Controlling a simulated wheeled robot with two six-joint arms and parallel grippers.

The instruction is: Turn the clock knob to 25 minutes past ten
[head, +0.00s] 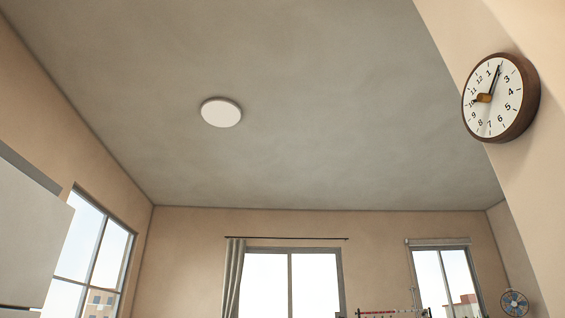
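The round wall clock (498,98) hangs high on the right wall in the head view, with a dark brown rim and a white face. Its numerals look tilted because of the view. A long black hand (496,80) points up, close to where the 2 sits between the 1 and the 3. An orange-brown knob-like piece (484,98) lies near the middle of the face and points left, toward the 10. Fine details of the hands are too small to tell. Neither of my grippers shows in the head view, and nothing touches the clock.
The view tilts up to the ceiling with a round white lamp (221,112). Windows (290,285) stand in the far wall, one with a curtain (234,280). A small fan (514,303) is at the lower right. A pale flat panel (30,230) fills the left edge.

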